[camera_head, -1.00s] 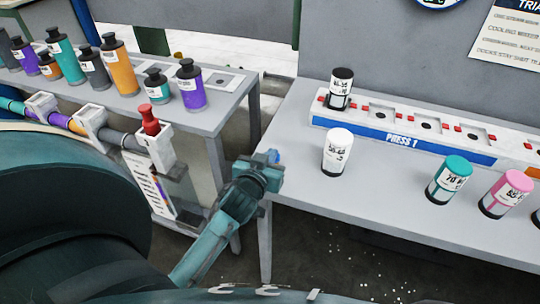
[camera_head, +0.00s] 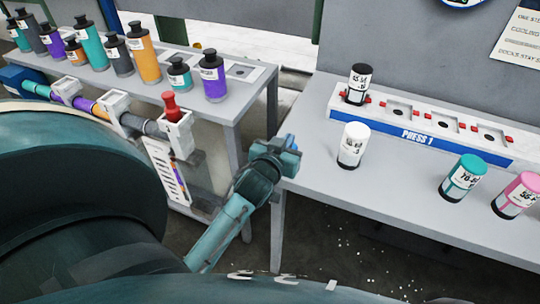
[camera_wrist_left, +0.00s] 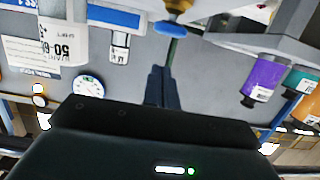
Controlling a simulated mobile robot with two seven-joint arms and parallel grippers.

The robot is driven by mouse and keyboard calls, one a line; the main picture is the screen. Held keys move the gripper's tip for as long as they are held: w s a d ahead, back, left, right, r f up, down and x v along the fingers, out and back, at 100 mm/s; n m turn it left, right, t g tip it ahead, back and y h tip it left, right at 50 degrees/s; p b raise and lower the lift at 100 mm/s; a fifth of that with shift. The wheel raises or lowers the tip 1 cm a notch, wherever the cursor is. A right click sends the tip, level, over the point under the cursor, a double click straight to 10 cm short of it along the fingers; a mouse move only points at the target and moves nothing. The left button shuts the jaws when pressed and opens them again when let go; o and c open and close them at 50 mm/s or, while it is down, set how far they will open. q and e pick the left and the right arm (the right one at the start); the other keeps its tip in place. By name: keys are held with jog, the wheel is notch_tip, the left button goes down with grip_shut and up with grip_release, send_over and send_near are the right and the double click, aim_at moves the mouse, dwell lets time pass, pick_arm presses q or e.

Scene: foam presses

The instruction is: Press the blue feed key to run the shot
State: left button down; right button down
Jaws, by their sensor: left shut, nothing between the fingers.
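My left gripper (camera_head: 284,150) is at the left end of the grey press table in the head view, left of the white canister. Its fingers are shut and empty; they show as a dark pair (camera_wrist_left: 164,88) in the left wrist view. A blue rounded piece (camera_wrist_left: 168,30), seemingly the blue feed key, sits below a brass-coloured part in that view. It appears just beyond the fingertips, and I cannot tell whether they touch. In the head view a bit of blue (camera_head: 290,139) shows behind the gripper, mostly hidden. My right gripper is not in view.
The press table (camera_head: 345,190) holds the PRESS 1 rack (camera_head: 385,129), with a black-topped canister in it. A white canister (camera_head: 352,146), a teal one (camera_head: 463,178) and a pink one (camera_head: 517,196) stand in front. Several bottles and a red-topped fixture (camera_head: 171,108) are at left.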

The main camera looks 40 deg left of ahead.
pick_arm(q)
jog(key=b+v, duration=0.1)
jog(key=v, duration=0.7)
jog(key=shift+s, duration=0.35)
jog(key=shift+d+r, duration=0.1)
jog(key=shift+d, duration=0.05)
dwell(0.4)
jog(key=s+d+f+m+g+h, duration=0.2)
jog(key=s+d+f, duration=0.3)
jog(key=f, duration=0.5)
jog(key=s+d+f+m+g+h, duration=0.3)
jog(key=s+d+f+h, duration=0.1)
jog(key=f, duration=0.5)
jog(key=s+d, duration=0.1)
jog(key=d, duration=0.1)
jog(key=shift+s+d+f, duration=0.35)
jog(key=shift+s, duration=0.05)
